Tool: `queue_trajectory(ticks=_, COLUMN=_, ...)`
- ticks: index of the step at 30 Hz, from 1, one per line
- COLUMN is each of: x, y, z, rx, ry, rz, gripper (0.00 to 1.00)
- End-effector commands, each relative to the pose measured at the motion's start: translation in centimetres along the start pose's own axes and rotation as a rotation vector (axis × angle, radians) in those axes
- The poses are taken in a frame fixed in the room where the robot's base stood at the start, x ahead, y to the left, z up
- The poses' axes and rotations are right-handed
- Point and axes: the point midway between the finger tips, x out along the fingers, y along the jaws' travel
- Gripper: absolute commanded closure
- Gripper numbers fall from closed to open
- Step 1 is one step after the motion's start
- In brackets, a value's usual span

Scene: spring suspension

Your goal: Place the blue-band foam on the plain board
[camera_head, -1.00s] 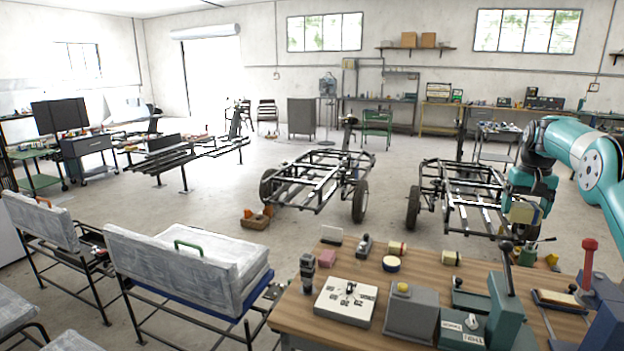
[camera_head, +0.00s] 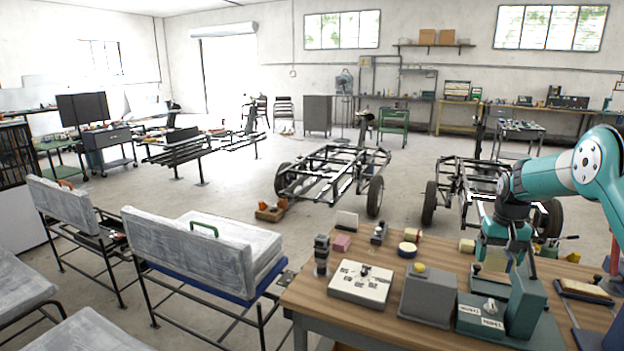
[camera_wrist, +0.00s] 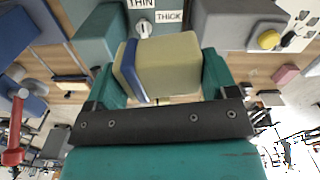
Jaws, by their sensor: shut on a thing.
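The blue-band foam (camera_wrist: 168,66) is a pale yellow block with a blue band on its left side in the wrist view. My gripper (camera_wrist: 160,78) is shut on it, one teal finger on each side. In the head view my gripper (camera_head: 508,262) is low over the right part of the workbench, behind the green device.
The green device (camera_head: 524,300) with THIN and THICK labels stands close in front of my gripper. A grey box (camera_head: 428,298) with a yellow knob and a white panel (camera_head: 360,284) stand left of it. Small pieces, including a yellow block (camera_head: 467,246), lie along the bench's back.

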Motion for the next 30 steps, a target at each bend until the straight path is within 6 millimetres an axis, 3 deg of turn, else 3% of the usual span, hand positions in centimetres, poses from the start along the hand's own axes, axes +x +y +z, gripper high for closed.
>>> queue_trajectory(ticks=1, x=3.5, y=-1.4, z=1.2, rx=-0.024, ry=-0.007, rz=0.000, gripper=0.44)
queue_trajectory(ticks=3, x=6.6, y=-3.0, z=2.7, rx=-0.051, ry=-0.006, rz=0.000, gripper=0.44)
queue_trajectory(ticks=8, x=13.2, y=-6.2, z=7.2, rx=-0.114, ry=-0.006, rz=0.000, gripper=0.44)
queue_trajectory(ticks=15, x=21.9, y=-9.8, z=15.6, rx=-0.210, ry=-0.006, rz=0.001, gripper=0.44)
queue_trajectory(ticks=22, x=26.5, y=-11.1, z=22.6, rx=-0.280, ry=-0.002, rz=0.001, gripper=0.44)
queue_trajectory(ticks=27, x=27.5, y=-11.3, z=25.0, rx=-0.302, ry=-0.001, rz=0.000, gripper=0.44)
queue_trajectory(ticks=30, x=27.6, y=-11.3, z=25.3, rx=-0.306, ry=0.002, rz=0.000, gripper=0.44)
